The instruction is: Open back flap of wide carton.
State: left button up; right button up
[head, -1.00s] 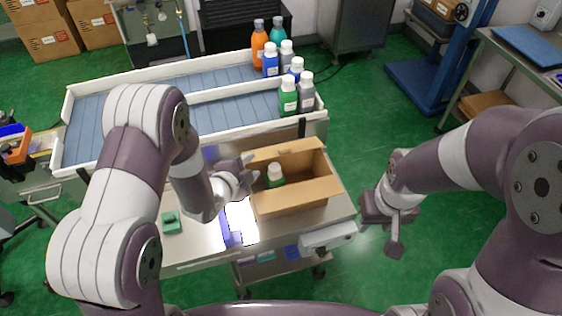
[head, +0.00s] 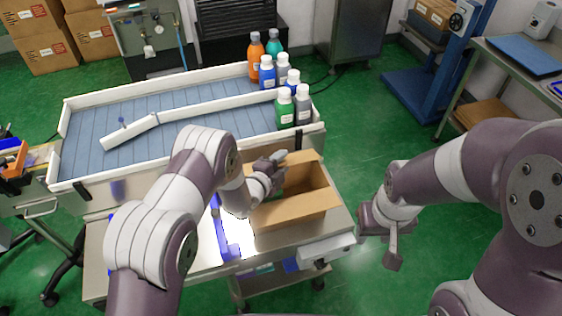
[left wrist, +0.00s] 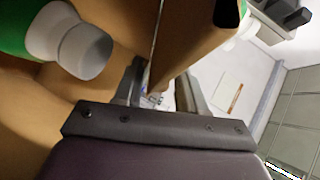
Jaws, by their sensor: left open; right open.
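The open wide carton (head: 292,212) stands on the metal table with its cavity facing up. Its back flap (head: 303,157) shows as a tan panel along the far edge, partly behind my left gripper. My left gripper (head: 275,166) is open over the carton's back left part. In the left wrist view, its two fingers (left wrist: 162,88) lie close around a cardboard edge (left wrist: 185,45); I cannot tell whether they touch it. A green bottle with a white cap (left wrist: 85,50) stands inside the carton, mostly hidden in the head view. My right gripper (head: 380,238) is open and empty, right of the carton.
A blue-slatted conveyor (head: 95,145) with white rails runs behind the table. Several bottles, including an orange one (head: 256,58), stand at its right end.

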pick_arm(q)
jog(key=shift+w, duration=0.1)
grip_shut()
